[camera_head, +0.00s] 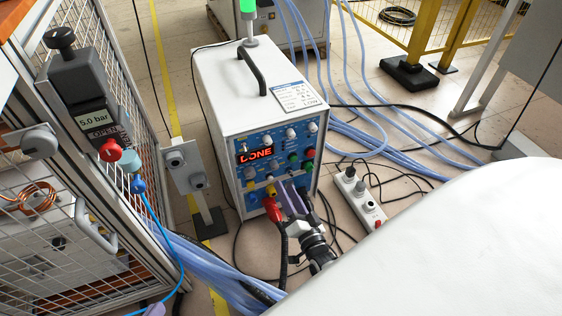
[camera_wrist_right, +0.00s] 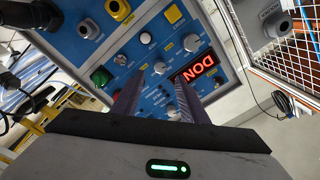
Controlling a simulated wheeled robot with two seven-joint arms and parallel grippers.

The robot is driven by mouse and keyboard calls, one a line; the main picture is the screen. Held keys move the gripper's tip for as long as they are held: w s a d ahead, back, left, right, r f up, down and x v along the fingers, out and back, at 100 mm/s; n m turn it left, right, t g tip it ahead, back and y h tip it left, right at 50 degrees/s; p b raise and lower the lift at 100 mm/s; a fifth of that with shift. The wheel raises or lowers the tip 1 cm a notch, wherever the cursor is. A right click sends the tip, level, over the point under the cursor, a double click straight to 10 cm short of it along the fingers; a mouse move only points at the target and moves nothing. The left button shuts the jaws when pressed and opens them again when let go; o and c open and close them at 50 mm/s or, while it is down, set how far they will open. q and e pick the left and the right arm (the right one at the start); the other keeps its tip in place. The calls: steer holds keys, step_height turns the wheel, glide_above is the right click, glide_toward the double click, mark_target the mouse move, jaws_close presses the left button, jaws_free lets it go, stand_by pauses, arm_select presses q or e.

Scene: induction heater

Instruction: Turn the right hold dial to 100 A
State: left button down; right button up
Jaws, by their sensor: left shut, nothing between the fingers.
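The induction heater (camera_head: 215,85) is a white box with a blue front panel (camera_head: 262,165). Its display (camera_head: 256,154) reads DONE in red. The panel also fills the right wrist view, with small grey dials (camera_wrist_right: 145,38) and a green knob (camera_wrist_right: 101,76). I cannot read which dial is the right hold dial. My right gripper (camera_head: 292,197) is in front of the panel's lower right. In the right wrist view its fingers (camera_wrist_right: 160,82) are apart, with a small dial (camera_wrist_right: 160,68) seen between the tips. My left gripper (camera_head: 155,310) barely shows at the bottom edge, its tip only.
A red plug (camera_head: 272,208) and yellow socket parts sit low on the panel, close to my right gripper. A power strip (camera_head: 358,198) and loose cables lie right of the heater. A wire cage (camera_head: 50,215) with a pressure valve (camera_head: 90,95) stands at left.

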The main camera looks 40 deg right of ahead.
arm_select(q)
steer(key=shift+a+f+y, duration=0.25)
steer(key=shift+f+y, duration=0.05)
steer(key=shift+f, duration=0.1)
arm_select(e)
steer(key=shift+v, duration=1.35)
